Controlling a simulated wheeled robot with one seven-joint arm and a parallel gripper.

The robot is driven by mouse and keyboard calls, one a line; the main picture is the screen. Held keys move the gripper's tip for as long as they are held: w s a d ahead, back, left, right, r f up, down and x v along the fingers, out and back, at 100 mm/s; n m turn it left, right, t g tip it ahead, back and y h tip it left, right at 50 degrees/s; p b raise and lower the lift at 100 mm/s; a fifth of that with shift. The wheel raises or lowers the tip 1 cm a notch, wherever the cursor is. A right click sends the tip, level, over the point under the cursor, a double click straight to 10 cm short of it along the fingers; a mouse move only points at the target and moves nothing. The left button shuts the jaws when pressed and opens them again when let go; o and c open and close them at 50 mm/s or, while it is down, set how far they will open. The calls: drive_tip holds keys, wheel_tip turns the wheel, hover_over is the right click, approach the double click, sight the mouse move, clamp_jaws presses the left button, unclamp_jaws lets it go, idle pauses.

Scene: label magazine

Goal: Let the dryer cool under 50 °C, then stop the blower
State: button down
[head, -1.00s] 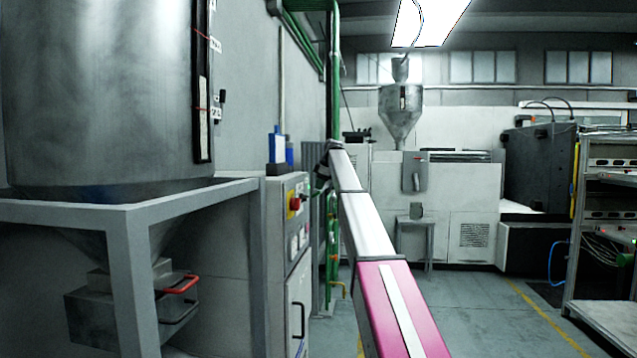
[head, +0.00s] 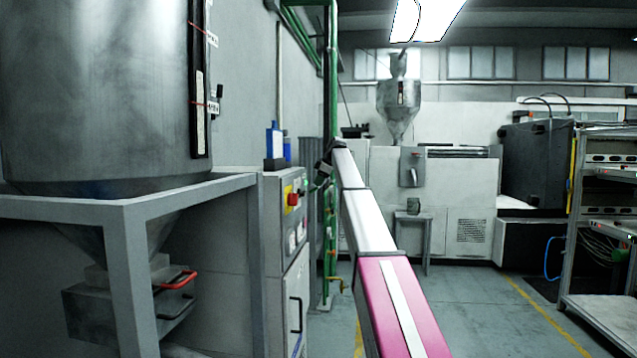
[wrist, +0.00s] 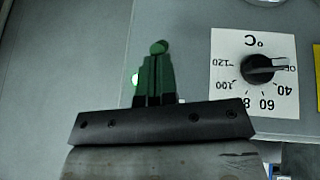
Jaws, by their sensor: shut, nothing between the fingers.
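The control cabinet (head: 272,235) stands beside the big steel hopper (head: 100,90). A red knob on a yellow plate (head: 292,199) is on the cabinet's upper panel, with pale square controls below it. In the wrist view a black temperature knob (wrist: 264,69) sits on a white °C dial, seen upside down; its pointer seems turned towards OFF. My gripper (wrist: 158,48) is shut and empty, its green fingers in front of the grey panel left of the dial. A lit green spot (wrist: 135,79) is partly hidden behind them. No temperature readout is legible.
Blue containers (head: 275,141) stand on the cabinet top. A grey frame (head: 125,215) supports the hopper at the left. Green pipes (head: 333,80) run along the wall behind my arm.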

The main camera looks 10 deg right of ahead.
wheel_tip(320, 180, down, 9)
drive_tip(key=d+m+t+y, duration=0.1)
drive_tip(key=d+t+y, duration=0.1)
drive_tip(key=y, duration=0.7)
drive_tip(key=shift+s+d+t+y, duration=0.2)
drive_tip(key=shift+s+t+y, duration=0.15)
drive_tip(key=shift+t, duration=0.55)
drive_tip(key=shift+f, duration=0.1)
drive_tip(key=shift+s, duration=0.1)
